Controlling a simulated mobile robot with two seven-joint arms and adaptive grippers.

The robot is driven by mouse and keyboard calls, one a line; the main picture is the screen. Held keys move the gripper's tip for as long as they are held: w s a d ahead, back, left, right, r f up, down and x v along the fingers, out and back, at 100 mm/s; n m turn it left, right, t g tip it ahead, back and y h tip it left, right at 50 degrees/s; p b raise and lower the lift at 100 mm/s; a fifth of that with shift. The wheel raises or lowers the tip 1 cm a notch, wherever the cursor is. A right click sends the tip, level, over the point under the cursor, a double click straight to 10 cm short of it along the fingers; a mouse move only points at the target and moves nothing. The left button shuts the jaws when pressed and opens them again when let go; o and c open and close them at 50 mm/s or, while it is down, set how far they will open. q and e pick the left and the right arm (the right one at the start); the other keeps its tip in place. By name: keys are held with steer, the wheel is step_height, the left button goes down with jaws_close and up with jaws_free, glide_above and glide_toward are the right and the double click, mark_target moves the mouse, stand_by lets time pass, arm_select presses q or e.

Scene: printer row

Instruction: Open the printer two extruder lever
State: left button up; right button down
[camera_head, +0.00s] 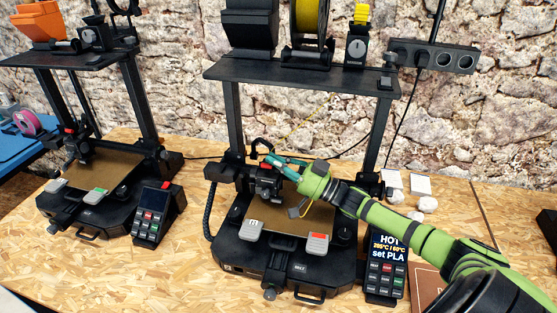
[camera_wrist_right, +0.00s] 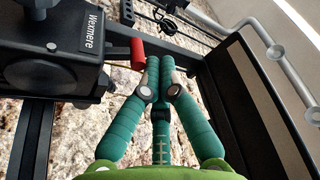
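The middle printer (camera_head: 288,262) stands on the table, with its extruder head (camera_head: 267,185) partly behind my right gripper. In the right wrist view, the red extruder lever (camera_wrist_right: 137,54) sticks out from the right side of the black extruder block marked Wexmere (camera_wrist_right: 68,45). My right gripper (camera_head: 270,159) reaches in from the right to the top of the extruder head. In the wrist view its teal fingertips (camera_wrist_right: 160,63) are together with nothing between them. They are just right of the lever; I cannot tell whether they touch it. My left gripper is not in view.
A control box (camera_head: 385,270) reading HOT, set PLA stands right of the printer. Another printer (camera_head: 100,190) with its own box (camera_head: 157,213) stands left. The black frame (camera_head: 310,77) carries a yellow spool (camera_head: 309,18) above. White pieces (camera_head: 420,186) lie behind my arm.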

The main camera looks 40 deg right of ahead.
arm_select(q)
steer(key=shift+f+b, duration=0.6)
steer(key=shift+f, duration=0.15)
arm_select(e)
steer(key=shift+s+a+f+n+g+y, duration=0.15)
steer(key=shift+n+y, duration=0.1)
steer(key=shift+n, duration=0.35)
steer(key=shift+s+a+n+g+y, duration=0.15)
steer(key=shift+n+y, duration=0.1)
steer(key=shift+n, duration=0.35)
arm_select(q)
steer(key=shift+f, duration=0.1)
arm_select(e)
steer(key=shift+n, duration=0.3)
steer(key=r+p, duration=0.3)
steer(key=r, duration=0.1)
steer(key=shift+w+d, duration=0.15)
steer(key=shift+w, duration=0.2)
arm_select(q)
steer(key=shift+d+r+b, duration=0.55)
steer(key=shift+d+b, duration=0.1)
steer(key=shift+b, duration=0.4)
arm_select(e)
steer(key=v, duration=1)
steer(key=shift+d, duration=0.2)
steer(key=shift+w+f, duration=0.1)
steer(key=shift+f, duration=0.05)
